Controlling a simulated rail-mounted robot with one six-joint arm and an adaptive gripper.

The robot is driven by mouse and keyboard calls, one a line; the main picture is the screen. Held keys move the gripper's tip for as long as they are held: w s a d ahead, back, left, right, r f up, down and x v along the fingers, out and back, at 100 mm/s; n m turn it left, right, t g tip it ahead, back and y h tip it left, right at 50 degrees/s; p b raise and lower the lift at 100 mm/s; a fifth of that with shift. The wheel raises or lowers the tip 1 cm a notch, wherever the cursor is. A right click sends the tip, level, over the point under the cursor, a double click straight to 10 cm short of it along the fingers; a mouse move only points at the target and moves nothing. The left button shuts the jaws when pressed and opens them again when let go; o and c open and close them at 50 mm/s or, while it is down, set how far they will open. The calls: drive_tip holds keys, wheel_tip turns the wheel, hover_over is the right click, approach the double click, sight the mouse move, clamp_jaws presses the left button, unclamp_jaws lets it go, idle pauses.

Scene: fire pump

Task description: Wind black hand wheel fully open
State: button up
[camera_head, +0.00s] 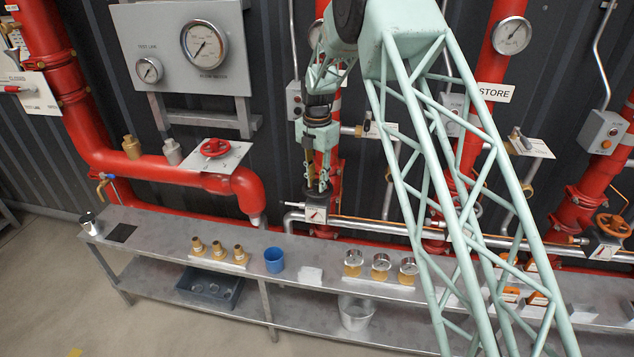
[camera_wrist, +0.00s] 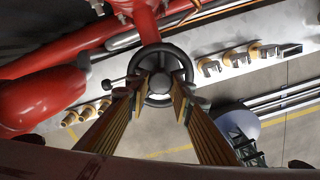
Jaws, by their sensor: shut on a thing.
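The black hand wheel (camera_wrist: 159,83) shows in the wrist view as a dark ring with a round hub, at the foot of a red pipe. My gripper (camera_wrist: 160,88) reaches over it with one finger on each side of the hub, inside the ring, and is shut on the wheel. In the head view my gripper (camera_head: 318,188) points down at a valve on the horizontal pipe line behind the bench. There the wheel is hidden or too small to make out. How far the wheel is turned cannot be told.
A steel bench (camera_head: 310,297) runs below, bearing brass fittings (camera_head: 218,250), a blue cup (camera_head: 274,260) and glass-topped jars (camera_head: 380,267). Red pipes (camera_head: 215,180) stand close around my gripper. A red hand wheel (camera_head: 214,148) is left, an orange one (camera_head: 613,226) far right.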

drive_tip(key=shift+s+d+f+n, duration=0.2)
drive_tip(key=shift+f+n, duration=0.15)
drive_tip(key=shift+n, duration=0.2)
drive_tip(key=shift+s+d+f+n, duration=0.15)
drive_tip(key=shift+f+n, duration=0.15)
drive_tip(key=shift+n, duration=0.25)
drive_tip(key=shift+a, duration=0.1)
drive_tip(key=o, duration=0.9)
drive_tip(key=shift+w+f, duration=0.1)
drive_tip(key=shift+w+a+r, duration=0.1)
drive_tip(key=shift+r, duration=0.1)
drive_tip(key=shift+c, duration=0.4)
drive_tip(key=shift+m, duration=0.3)
